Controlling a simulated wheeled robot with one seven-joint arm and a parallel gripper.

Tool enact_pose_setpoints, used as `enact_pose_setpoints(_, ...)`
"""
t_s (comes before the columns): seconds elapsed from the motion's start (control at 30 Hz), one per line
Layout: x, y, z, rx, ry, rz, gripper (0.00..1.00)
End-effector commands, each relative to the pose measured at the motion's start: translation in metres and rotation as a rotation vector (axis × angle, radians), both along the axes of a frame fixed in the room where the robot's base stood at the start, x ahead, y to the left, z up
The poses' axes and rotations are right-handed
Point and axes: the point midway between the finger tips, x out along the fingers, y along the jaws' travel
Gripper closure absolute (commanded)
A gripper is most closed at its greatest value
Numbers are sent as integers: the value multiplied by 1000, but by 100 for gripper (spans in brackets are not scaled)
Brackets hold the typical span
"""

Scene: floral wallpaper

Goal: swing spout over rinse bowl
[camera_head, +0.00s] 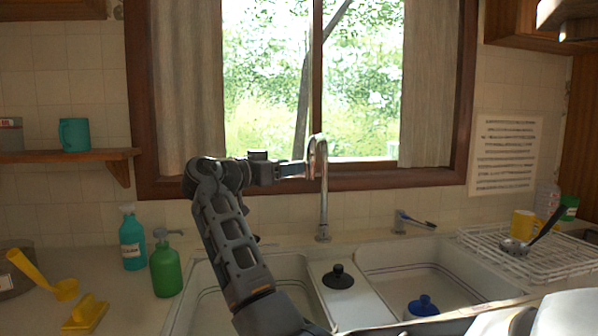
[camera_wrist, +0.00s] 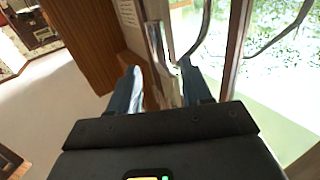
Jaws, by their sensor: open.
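The chrome spout (camera_head: 323,195) rises behind the sink between the bowls and arches at its top. My gripper (camera_head: 300,169) is at the arch's upper left side, level with its down-turned end. In the wrist view the chrome tube (camera_wrist: 158,55) lies between the two spread fingers of my gripper (camera_wrist: 160,85), which are open; whether either touches it I cannot tell. The left bowl (camera_head: 207,305) is partly hidden by my arm. The right bowl (camera_head: 395,262) is in view, with a blue-knobbed plug (camera_head: 422,306) in it. Which one is the rinse bowl is not marked.
A black-knobbed plug (camera_head: 338,277) sits on the divider. A lever handle (camera_head: 413,221) stands right of the spout. A dish rack (camera_head: 535,258) holding a ladle is at right. Green (camera_head: 165,265) and teal (camera_head: 132,240) bottles stand at left. The window (camera_head: 360,90) is behind.

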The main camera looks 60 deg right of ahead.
Motion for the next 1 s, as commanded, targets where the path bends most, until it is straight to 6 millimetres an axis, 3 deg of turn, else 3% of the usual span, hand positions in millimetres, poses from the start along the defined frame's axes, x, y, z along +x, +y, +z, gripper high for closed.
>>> enact_pose_setpoints(0.53,-22,-66,1,1,1,-3,51)
enact_pose_setpoints(0.93,-25,-74,0,1,1,-1,51)
enact_pose_setpoints(1.0,-25,-74,0,1,0,-1,57)
